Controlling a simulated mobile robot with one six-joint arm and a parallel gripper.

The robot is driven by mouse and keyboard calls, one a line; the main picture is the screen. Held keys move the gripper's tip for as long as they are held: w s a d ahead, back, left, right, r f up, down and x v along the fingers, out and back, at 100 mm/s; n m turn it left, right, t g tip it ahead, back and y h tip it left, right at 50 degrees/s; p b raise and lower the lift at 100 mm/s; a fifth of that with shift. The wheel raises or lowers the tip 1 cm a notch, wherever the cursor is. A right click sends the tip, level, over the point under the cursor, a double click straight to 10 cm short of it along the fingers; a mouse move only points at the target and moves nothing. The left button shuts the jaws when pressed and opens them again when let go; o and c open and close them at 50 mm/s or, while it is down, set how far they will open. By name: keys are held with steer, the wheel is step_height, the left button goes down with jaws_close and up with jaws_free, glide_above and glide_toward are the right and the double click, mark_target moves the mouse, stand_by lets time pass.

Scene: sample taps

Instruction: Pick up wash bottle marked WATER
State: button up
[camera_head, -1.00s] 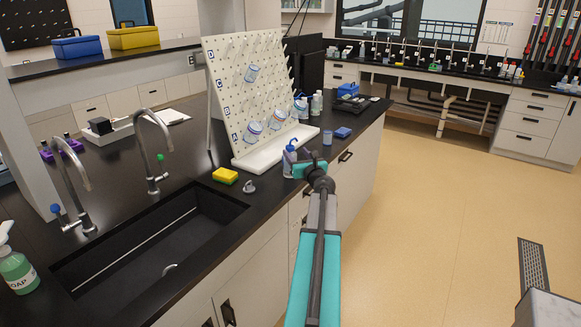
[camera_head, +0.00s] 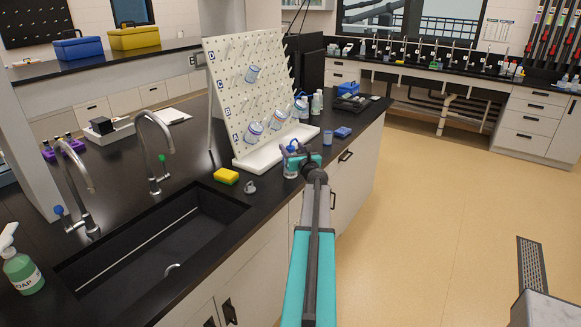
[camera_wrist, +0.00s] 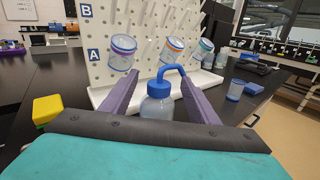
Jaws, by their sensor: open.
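The wash bottle (camera_wrist: 157,107) has a clear body and a blue cap with a bent blue spout. It stands upright on the black bench in front of the white pegboard rack. No label can be read on it. My gripper (camera_wrist: 160,88) is open in the wrist view, with one purple finger on each side of the bottle. In the head view my gripper (camera_head: 294,158) is at the bench's front edge and partly hides the bottle (camera_head: 290,170). I cannot tell whether the fingers touch it.
The pegboard rack (camera_head: 272,155) with hanging beakers stands close behind. A yellow sponge (camera_head: 226,176), a small grey item (camera_head: 249,187) and the sink (camera_head: 150,235) lie left. A blue cup (camera_head: 327,137) and a blue box (camera_head: 343,132) stand right.

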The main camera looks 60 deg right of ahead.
steer(key=shift+c, duration=0.3)
jaws_close()
stand_by(0.4)
stand_by(0.9)
